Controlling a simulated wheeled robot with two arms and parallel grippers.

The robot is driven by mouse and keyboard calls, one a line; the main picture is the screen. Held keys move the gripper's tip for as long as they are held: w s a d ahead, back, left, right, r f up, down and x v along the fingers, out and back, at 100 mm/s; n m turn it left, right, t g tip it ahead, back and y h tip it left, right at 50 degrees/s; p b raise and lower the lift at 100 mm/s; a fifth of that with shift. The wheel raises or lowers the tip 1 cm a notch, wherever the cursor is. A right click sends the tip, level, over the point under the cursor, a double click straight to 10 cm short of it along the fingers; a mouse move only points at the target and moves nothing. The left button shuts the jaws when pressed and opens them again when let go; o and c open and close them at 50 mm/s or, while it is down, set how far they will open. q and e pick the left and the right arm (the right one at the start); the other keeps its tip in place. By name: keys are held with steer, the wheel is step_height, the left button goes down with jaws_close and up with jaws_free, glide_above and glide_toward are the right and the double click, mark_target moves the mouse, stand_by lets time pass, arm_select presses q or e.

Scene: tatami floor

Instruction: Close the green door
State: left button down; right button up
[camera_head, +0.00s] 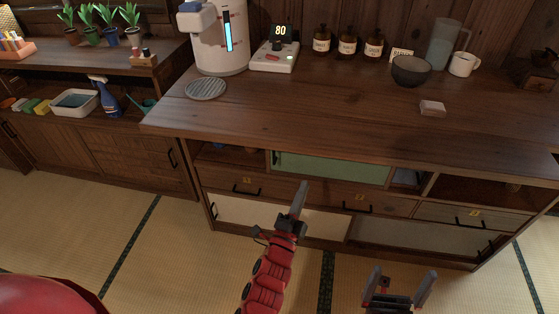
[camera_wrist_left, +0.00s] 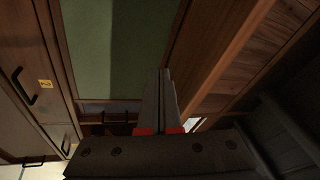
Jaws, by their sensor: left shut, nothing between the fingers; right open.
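The green door (camera_head: 335,168) is a flat panel in the upper row of the wooden cabinet's front, with a small dark handle near its left edge. Open compartments show on both sides of it. It also shows in the left wrist view (camera_wrist_left: 90,45), partly shaded. My left gripper (camera_head: 301,190) is shut and empty, pointing up in front of the cabinet just below the green door. In the left wrist view its closed fingers (camera_wrist_left: 163,85) appear beside the panel; I cannot tell whether they touch it. My right gripper (camera_head: 402,280) is open and empty, lower right, in front of the cabinet.
Drawers with black handles (camera_head: 248,190) and pale lower doors (camera_head: 400,236) lie below the green door. The countertop (camera_head: 330,105) overhangs it and holds a dispenser (camera_head: 222,40), a scale, bottles and a dark bowl (camera_head: 411,70). The tatami floor (camera_head: 190,250) in front is clear.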

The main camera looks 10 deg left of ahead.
arm_select(q)
steer(key=w+a+f+g+y, duration=0.1)
steer(key=w+a+f+y, duration=0.1)
steer(key=w+a, duration=0.2)
steer(key=w+a+f+g+y, duration=0.1)
steer(key=w+a+y, duration=0.2)
steer(key=w, duration=0.6)
steer(key=shift+a+f+m+g, duration=0.35)
steer(key=shift+a+m+g, duration=0.05)
steer(key=shift+a, duration=0.65)
